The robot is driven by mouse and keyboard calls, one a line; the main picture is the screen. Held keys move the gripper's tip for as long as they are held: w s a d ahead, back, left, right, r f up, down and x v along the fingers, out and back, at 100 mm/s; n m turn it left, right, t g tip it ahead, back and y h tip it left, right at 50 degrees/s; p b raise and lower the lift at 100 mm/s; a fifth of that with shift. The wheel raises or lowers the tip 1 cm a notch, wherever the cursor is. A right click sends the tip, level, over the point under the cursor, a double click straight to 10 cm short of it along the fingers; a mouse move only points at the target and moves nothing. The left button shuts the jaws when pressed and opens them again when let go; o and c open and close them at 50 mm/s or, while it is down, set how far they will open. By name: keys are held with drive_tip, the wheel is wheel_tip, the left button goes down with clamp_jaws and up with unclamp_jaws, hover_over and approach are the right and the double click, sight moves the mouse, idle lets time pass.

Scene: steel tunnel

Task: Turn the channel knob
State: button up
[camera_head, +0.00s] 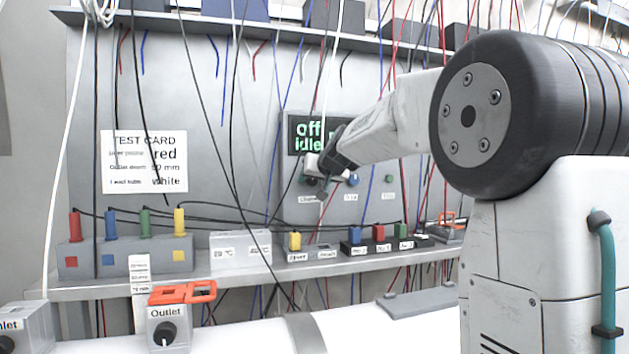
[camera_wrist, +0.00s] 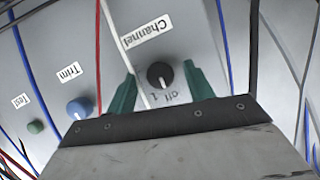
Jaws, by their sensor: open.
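The channel knob (camera_wrist: 160,75) is a black round knob with a white pointer line, under a white "Channel" label (camera_wrist: 146,32) in the wrist view. The markings "off" and "1" show beside it, and the pointer is toward them. My gripper (camera_wrist: 160,88) is open, with one green finger on each side of the knob. I cannot tell whether the fingers touch it. In the head view my gripper (camera_head: 318,175) is at the grey panel (camera_head: 350,212), below a dark display (camera_head: 308,135) that reads "off" and "idle". There the knob is mostly hidden by the gripper.
A blue Trim knob (camera_wrist: 79,108) and a green Test button (camera_wrist: 35,127) sit beside the channel knob. Thin cables hang before the panel, a white one (camera_wrist: 122,50) close to the gripper. A shelf (camera_head: 240,283) below holds coloured plugs, blocks and switches.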

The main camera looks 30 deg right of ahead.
drive_tip(key=shift+w, duration=0.1)
drive_tip(key=c, duration=1)
drive_tip(key=shift+o, duration=0.2)
drive_tip(key=shift+d+f+m+t+y, duration=0.1)
drive_tip(key=shift+m+t+y, duration=0.35)
drive_tip(key=shift+m+y, duration=0.65)
drive_tip(key=shift+d+f+m+t+y, duration=0.1)
drive_tip(key=shift+m+t+y, duration=0.45)
drive_tip(key=shift+m, duration=1.05)
